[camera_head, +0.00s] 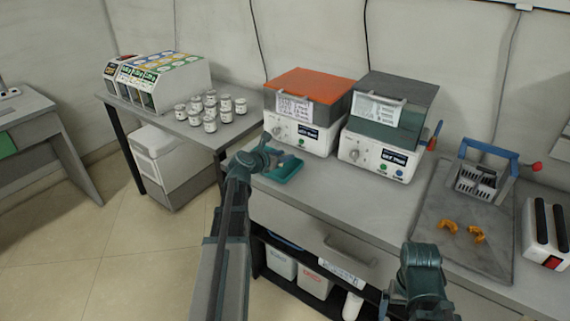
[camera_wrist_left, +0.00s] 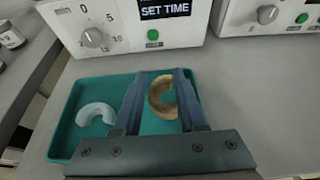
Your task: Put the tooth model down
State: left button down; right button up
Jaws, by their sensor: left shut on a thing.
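My left gripper (camera_wrist_left: 160,90) is shut on a tan, horseshoe-shaped tooth model (camera_wrist_left: 156,98), held between its two fingers over the teal tray (camera_wrist_left: 67,133). I cannot tell whether the model touches the tray floor. A pale bluish-white arch (camera_wrist_left: 96,113) lies in the tray, left of the gripper. In the head view my left gripper (camera_head: 272,157) is at the tray (camera_head: 291,173), and the model is hidden there. My right arm shows at the lower right of the head view, but its fingers do not.
An orange-lidded machine (camera_head: 308,97) and a grey-lidded machine (camera_head: 388,120) stand behind the tray. Several white jars (camera_head: 210,108) stand on the left table. Two orange arches (camera_head: 477,235) lie on a grey board (camera_head: 440,255) at right. The counter right of the tray is clear.

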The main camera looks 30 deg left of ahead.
aim_at(283, 168)
pick_arm(q)
jog(key=shift+f+b, duration=1.15)
jog(key=shift+f, duration=0.35)
jog(key=shift+f, duration=0.1)
jog(key=shift+f, duration=0.15)
jog(key=shift+c, duration=2.3)
grip_release()
jog(key=shift+r, duration=0.2)
jog(key=shift+s+r, duration=0.25)
jog(key=shift+s, duration=0.05)
jog(key=p+v, duration=0.4)
jog(key=v, duration=0.7)
jog(key=shift+s+p, duration=0.2)
jog(key=shift+p, duration=0.1)
